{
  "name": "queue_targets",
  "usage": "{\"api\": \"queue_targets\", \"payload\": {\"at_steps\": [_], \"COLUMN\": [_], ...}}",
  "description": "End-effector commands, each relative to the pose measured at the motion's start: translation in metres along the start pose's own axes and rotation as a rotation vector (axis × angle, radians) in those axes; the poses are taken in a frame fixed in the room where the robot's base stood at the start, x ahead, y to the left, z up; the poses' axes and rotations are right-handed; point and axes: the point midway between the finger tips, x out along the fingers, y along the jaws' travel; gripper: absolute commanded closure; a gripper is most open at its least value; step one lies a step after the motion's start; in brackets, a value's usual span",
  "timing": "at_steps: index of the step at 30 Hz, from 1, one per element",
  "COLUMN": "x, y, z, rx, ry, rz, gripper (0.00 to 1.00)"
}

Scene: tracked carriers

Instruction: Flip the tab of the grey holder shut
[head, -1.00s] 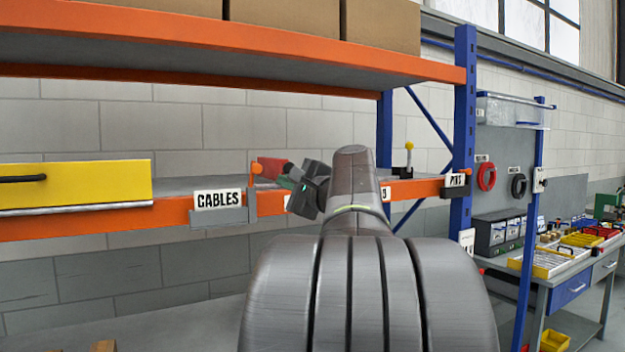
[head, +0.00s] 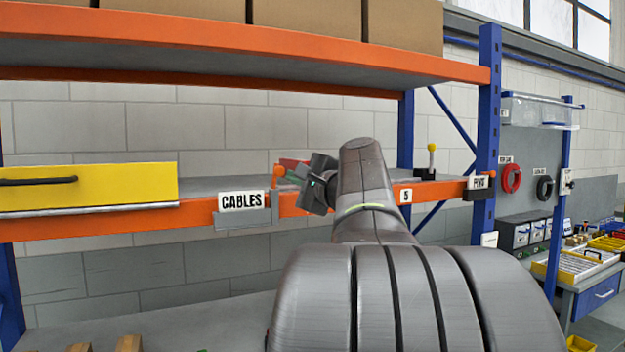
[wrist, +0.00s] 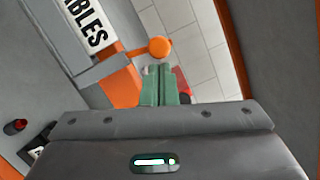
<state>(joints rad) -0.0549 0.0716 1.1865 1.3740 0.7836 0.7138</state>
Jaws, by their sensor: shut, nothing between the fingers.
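The grey holder (head: 232,222) with the CABLES label is fixed on the front of the orange shelf beam. An orange tab with a round end (head: 279,171) stands up at its right end. In the wrist view the tab's orange ball (wrist: 159,47) lies just beyond my fingertips, with the labelled holder to the left. My gripper (head: 296,176) is just right of the tab in the head view. Its green fingers (wrist: 164,70) are shut and empty. They look very near the ball, but I cannot tell whether they touch.
A yellow drawer front (head: 90,185) is left of the holder. A red object (head: 290,163) is partly hidden behind my gripper. A yellow-knobbed lever (head: 432,150) stands further right, near a blue post (head: 487,130). Boxes (head: 310,18) fill the upper shelf.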

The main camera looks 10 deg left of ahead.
Motion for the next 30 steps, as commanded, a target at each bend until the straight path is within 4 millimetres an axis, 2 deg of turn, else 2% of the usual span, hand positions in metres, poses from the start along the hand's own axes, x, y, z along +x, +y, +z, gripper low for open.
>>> {"api": "queue_targets", "payload": {"at_steps": [20, 30], "x": [0.001, 0.004], "y": [-0.003, -0.006], "z": [0.005, 0.014], "rx": [-0.123, -0.342], "ry": [-0.002, -0.003], "rz": [0.031, 0.084], "gripper": [1.00, 1.00]}}
